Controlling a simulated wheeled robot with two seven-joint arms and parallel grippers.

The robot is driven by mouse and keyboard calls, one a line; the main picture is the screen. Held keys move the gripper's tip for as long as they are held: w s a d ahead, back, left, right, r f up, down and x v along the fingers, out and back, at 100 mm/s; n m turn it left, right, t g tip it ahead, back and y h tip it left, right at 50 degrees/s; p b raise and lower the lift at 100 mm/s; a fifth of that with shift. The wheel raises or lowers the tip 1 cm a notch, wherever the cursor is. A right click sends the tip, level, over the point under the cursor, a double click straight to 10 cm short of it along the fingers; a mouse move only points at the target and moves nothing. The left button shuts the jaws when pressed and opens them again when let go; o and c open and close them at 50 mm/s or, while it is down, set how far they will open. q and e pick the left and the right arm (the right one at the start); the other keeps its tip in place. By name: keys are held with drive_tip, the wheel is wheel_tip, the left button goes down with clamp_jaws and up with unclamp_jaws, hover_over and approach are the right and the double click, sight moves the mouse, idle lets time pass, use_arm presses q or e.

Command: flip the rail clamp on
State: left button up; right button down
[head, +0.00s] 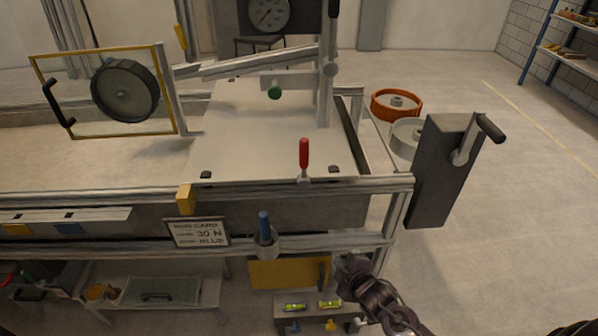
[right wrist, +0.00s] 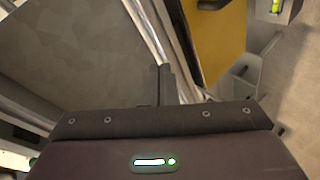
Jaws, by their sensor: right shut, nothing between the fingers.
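A lever with a red handle (head: 304,153), which looks like the rail clamp, stands upright on the front rail of the sandbed (head: 330,184). Its grey base sits at the rail. My right gripper (head: 347,265) is shut and empty, low in front of the frame, below and to the right of the red handle and apart from it. In the right wrist view its closed fingers (right wrist: 161,82) point toward the frame, and the red handle does not show. My left gripper is not in view.
A blue-handled tool (head: 264,226) sits in a grey holder beside the run card (head: 197,233). A yellow panel (head: 275,273) hangs below and also shows in the right wrist view (right wrist: 216,45). A dark box with a crank (head: 440,175) stands at the right end. Floor further right is clear.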

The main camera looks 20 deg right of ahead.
drive_tip(key=w+a+r+n+t+y, duration=0.1)
drive_tip(key=a+r+n+t, duration=0.1)
drive_tip(key=r, duration=0.6)
drive_tip(key=w+a+r+n+t+y, duration=0.1)
drive_tip(key=w+a+r+n, duration=0.15)
drive_tip(key=r, duration=0.65)
drive_tip(key=n+t+y+b, duration=0.1)
drive_tip(key=n+t+y, duration=0.2)
drive_tip(key=n, duration=0.1)
approach(304, 163)
drive_tip(key=s+a+r, duration=0.1)
drive_tip(key=a+r, duration=0.1)
drive_tip(key=a, duration=0.4)
drive_tip(key=shift+d+r, duration=0.1)
drive_tip(key=shift+w+h, duration=0.1)
drive_tip(key=shift+h, duration=0.2)
drive_tip(key=p+x, duration=0.3)
drive_tip(key=x, duration=0.7)
drive_tip(key=d, duration=0.4)
drive_tip(key=shift+s+p, duration=0.25)
drive_tip(key=shift+p, duration=0.05)
